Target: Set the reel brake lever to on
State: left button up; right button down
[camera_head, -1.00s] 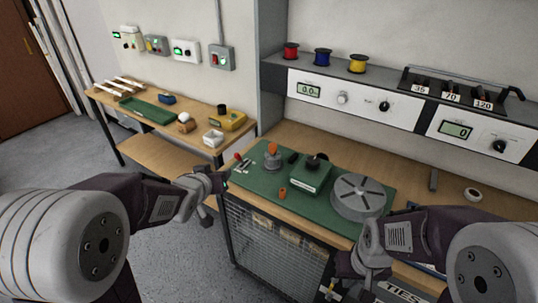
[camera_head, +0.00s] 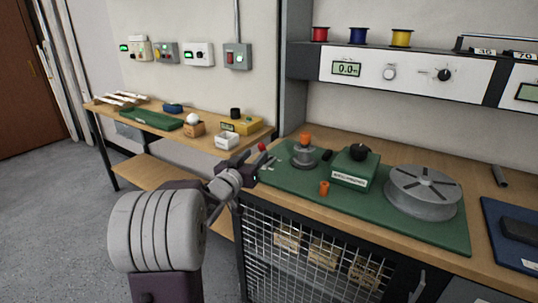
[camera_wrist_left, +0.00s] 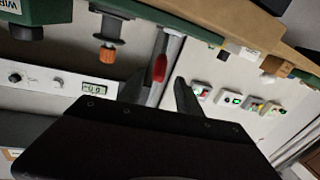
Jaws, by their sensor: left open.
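The reel brake lever shows as a small red knob (camera_head: 262,147) at the left end of the green mat (camera_head: 285,181). My left gripper (camera_head: 251,168) is beside the bench's left front corner, close to the red knob. In the left wrist view the red knob (camera_wrist_left: 160,68) appears by one finger of the open left gripper (camera_wrist_left: 176,75). I cannot tell whether they touch. The lever's base is mostly hidden behind the gripper. The cable reel (camera_head: 424,190) lies flat on the right part of the mat. My right gripper is not in view.
A grey post with an orange knob (camera_head: 305,138) and a green box with a black knob (camera_head: 354,170) stand on the mat. A small orange piece (camera_head: 324,188) lies near the front edge. A side table (camera_head: 180,138) stands to the left.

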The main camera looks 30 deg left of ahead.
pick_arm(q)
jog(key=w, duration=0.3)
jog(key=w+b, duration=0.1)
jog(key=w, duration=0.5)
jog(key=shift+a, duration=0.4)
grip_shut()
dwell(0.8)
